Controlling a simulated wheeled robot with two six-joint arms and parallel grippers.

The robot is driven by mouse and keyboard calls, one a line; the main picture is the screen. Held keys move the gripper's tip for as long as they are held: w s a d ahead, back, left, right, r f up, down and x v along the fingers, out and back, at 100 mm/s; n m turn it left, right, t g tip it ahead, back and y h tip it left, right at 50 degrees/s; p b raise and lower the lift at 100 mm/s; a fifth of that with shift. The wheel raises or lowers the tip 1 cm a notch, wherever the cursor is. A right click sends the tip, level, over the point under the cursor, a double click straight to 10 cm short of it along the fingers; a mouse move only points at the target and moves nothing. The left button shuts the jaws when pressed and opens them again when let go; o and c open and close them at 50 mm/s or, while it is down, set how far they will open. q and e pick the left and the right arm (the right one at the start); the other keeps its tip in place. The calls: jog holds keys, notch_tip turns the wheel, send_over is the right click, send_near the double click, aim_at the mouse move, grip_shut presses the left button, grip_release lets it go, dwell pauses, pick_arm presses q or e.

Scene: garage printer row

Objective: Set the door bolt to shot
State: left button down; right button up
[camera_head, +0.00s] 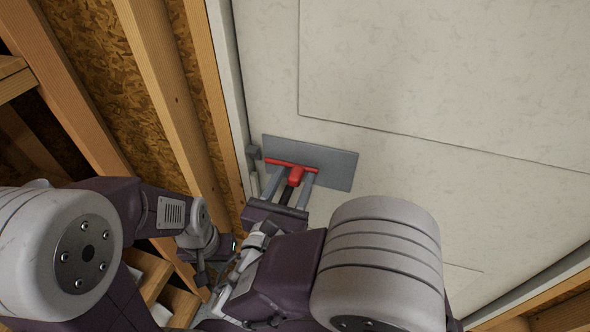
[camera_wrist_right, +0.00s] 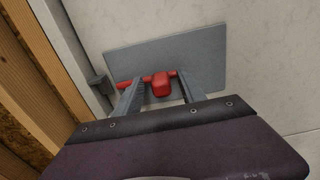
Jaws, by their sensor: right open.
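The door bolt is a red bar (camera_head: 280,162) with a red knob (camera_head: 296,177), on a grey plate (camera_head: 338,167) fixed to the pale door. A grey block (camera_head: 253,152) sits on the frame side, just left of the bar's end with a small gap. My right gripper (camera_head: 295,173) is open, with one finger on each side of the knob. The right wrist view shows the knob (camera_wrist_right: 162,85) between the fingers; finger contact cannot be told. My left arm is folded at the lower left; its gripper (camera_head: 204,280) is small and partly hidden.
The pale door (camera_head: 400,70) fills the right side. Its white frame edge and wooden studs (camera_head: 165,80) stand close on the left. Wooden pieces (camera_head: 150,275) lie below my left arm. The door surface right of the plate is clear.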

jog(key=shift+s+r, duration=0.1)
jog(key=shift+s, duration=0.2)
jog(key=shift+w, duration=0.15)
grip_shut()
dwell(1.0)
